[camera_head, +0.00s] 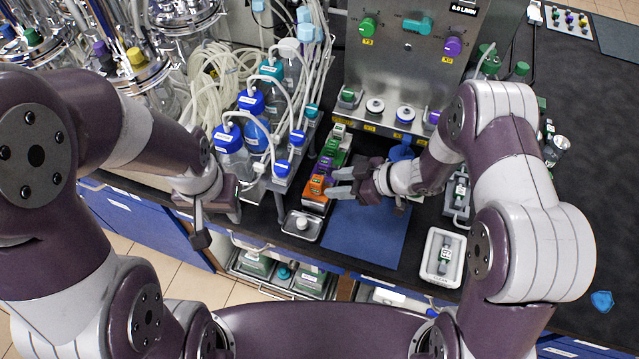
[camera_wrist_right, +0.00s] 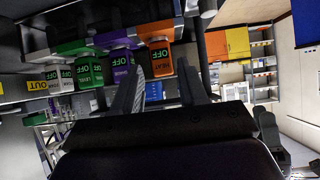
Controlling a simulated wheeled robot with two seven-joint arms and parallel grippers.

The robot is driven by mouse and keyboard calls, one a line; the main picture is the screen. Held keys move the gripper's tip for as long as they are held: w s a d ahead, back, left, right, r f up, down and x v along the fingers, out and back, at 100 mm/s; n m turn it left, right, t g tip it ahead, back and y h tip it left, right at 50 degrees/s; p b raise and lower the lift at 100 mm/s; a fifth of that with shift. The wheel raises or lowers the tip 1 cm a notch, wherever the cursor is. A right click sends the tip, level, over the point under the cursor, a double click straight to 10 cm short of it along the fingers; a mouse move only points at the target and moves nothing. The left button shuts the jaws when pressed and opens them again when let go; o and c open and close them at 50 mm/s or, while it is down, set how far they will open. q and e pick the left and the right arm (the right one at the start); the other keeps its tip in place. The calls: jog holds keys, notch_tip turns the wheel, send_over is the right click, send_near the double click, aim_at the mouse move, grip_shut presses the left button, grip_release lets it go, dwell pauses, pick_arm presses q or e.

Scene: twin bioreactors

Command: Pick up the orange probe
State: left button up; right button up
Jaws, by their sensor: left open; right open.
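The orange probe (camera_head: 315,190) is a small block at the near end of a row of coloured blocks, left of the blue mat. In the right wrist view it (camera_wrist_right: 156,31) carries a dark label with green "OFF" lettering. My right gripper (camera_head: 340,181) is open just right of the probe, its fingers pointing left towards it. In the right wrist view the probe shows ahead, between the spread fingers (camera_wrist_right: 160,65); I cannot tell whether they touch it. My left gripper (camera_head: 217,222) is open and empty at the table's front edge, left of the probe.
Purple (camera_head: 323,165) and green (camera_head: 329,150) blocks stand close behind the probe. Blue-capped bottles (camera_head: 230,140) with tubing are at its left. A small metal tray (camera_head: 302,226) lies in front. The blue mat (camera_head: 365,235) is bare; a white tray (camera_head: 430,270) is at its right.

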aim_at(323, 185)
jog(key=p+x, duration=0.1)
jog(key=x, duration=0.4)
jog(key=shift+s+a+r, duration=0.1)
jog(key=shift+a+r, duration=0.05)
jog(key=shift+a, duration=0.05)
jog(key=shift+d, duration=0.15)
jog(key=shift+c, duration=0.3)
jog(key=c, duration=0.5)
jog(key=shift+c, duration=1)
